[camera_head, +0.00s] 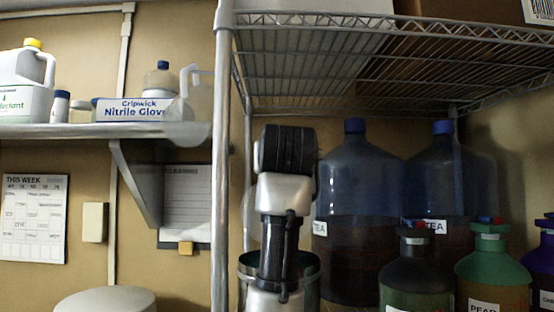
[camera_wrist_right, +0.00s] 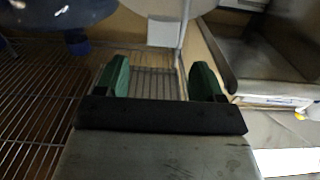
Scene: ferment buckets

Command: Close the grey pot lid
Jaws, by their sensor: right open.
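A grey-green round pot (camera_head: 310,271) stands low in the middle of the head view, cut off by the bottom edge. My own arm covers most of it, and only parts of its rim and sides show. I cannot make out its lid. My right gripper (camera_wrist_right: 160,80) shows in the right wrist view with its two green fingertips apart and nothing visible between them. The head view shows no gripper fingers, so I cannot tell the gripper's exact distance from the pot. My left gripper is in neither view.
Large blue carboys (camera_head: 359,190) stand right of the pot, behind a dark bottle (camera_head: 417,273) and a green bottle (camera_head: 492,268). A wire shelf (camera_head: 330,62) hangs above, with a metal post (camera_head: 221,180) at left. A wall shelf (camera_head: 90,131) holds a glove box (camera_head: 133,109).

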